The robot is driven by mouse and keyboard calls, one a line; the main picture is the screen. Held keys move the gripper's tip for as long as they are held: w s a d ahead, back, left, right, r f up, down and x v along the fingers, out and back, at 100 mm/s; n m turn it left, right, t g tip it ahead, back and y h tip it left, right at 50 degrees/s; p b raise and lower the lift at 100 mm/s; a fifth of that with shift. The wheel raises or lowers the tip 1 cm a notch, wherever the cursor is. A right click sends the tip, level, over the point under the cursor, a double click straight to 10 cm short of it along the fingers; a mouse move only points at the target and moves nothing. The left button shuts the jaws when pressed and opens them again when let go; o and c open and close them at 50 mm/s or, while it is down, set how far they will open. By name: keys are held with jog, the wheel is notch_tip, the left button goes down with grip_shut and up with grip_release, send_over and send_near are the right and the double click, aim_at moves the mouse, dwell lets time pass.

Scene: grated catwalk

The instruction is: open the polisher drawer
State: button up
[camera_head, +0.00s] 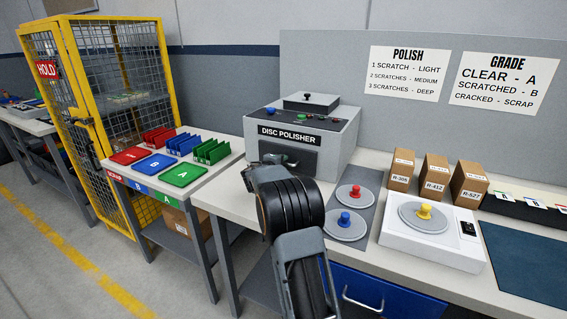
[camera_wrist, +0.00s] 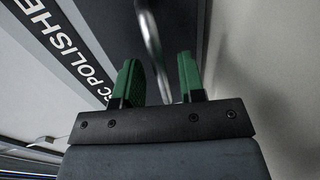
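The disc polisher (camera_head: 345,140) is a grey box with a black label and a raised lid on top, standing on the bench. Its dark drawer front (camera_head: 302,160) is below the label, partly hidden behind my arm in the head view. In the wrist view, a metal bar handle (camera_wrist: 150,40) stands in front of the dark panel (camera_wrist: 180,30). My gripper (camera_wrist: 159,78) has two green fingers spread apart, with the handle's bar running into the gap between them. I see clear space beside the bar, so the fingers are not closed on it. The drawer looks shut.
Two grey discs with red (camera_head: 355,190) and blue (camera_head: 344,217) knobs lie right of the polisher. A white scale (camera_head: 400,241) holds a yellow-knobbed disc. Cardboard boxes (camera_head: 434,178) stand behind. A side table with coloured trays (camera_head: 183,174) and a yellow cage (camera_head: 76,100) are at left.

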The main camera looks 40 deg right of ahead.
jog(key=shift+w+d+f, duration=0.15)
jog(key=shift+w+d, duration=0.15)
jog(key=shift+d, duration=0.25)
grip_shut()
